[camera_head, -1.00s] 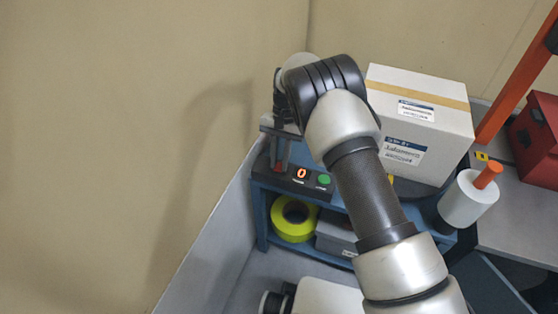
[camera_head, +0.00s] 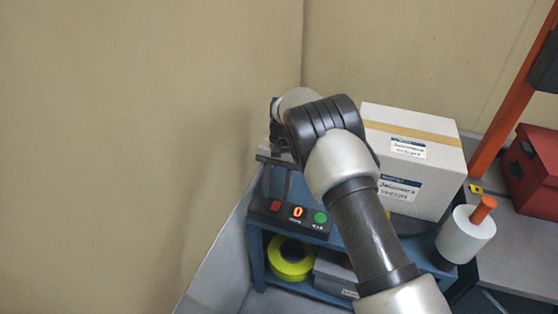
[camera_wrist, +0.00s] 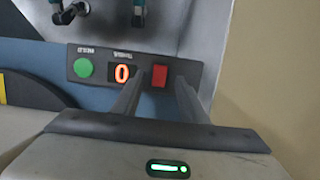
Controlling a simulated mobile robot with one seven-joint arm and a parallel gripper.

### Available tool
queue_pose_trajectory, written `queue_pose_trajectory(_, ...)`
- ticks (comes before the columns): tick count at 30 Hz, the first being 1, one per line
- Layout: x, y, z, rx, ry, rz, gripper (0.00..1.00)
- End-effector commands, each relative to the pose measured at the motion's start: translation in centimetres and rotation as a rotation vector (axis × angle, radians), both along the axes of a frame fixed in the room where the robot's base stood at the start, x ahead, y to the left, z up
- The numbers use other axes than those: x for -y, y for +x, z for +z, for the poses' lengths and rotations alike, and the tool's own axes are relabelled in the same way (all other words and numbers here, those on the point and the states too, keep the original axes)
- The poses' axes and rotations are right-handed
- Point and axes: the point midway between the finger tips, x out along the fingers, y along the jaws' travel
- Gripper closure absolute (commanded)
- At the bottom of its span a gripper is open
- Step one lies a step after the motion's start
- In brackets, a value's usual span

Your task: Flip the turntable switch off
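A dark control panel on the blue bench front carries a red button (camera_head: 275,206), an orange display reading 0 (camera_head: 297,212) and a green button (camera_head: 320,217). The red button (camera_wrist: 159,77) also shows in the wrist view, seen between my two fingertips. My gripper (camera_head: 277,184) points down at the panel's red end. In the wrist view, my gripper (camera_wrist: 158,84) has its fingers apart with nothing held. Whether a finger touches the panel cannot be told. A dark turntable edge (camera_wrist: 32,92) with a yellow mark shows at left.
A taped, labelled carton (camera_head: 412,160) stands behind my arm. A white roll with an orange handle (camera_head: 466,233) and a red box (camera_head: 533,172) are at right. A yellow tape roll (camera_head: 290,258) lies on the shelf below. A tan wall (camera_head: 120,150) closes the left side.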

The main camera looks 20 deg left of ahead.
Motion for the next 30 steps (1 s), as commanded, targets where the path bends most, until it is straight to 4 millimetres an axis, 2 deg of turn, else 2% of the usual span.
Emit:
queue_pose_trajectory(1,0.0,0.4,1.6,0.003,0.004,-0.001,0.61)
queue_pose_trajectory(6,0.0,1.5,5.7,0.004,0.004,0.0,0.61)
queue_pose_trajectory(15,0.2,3.1,11.8,0.001,0.002,0.0,0.61)
queue_pose_trajectory(21,0.2,3.6,13.5,0.0,0.002,-0.001,0.61)
queue_pose_trajectory(30,0.2,3.6,13.7,-0.001,0.001,0.001,0.61)
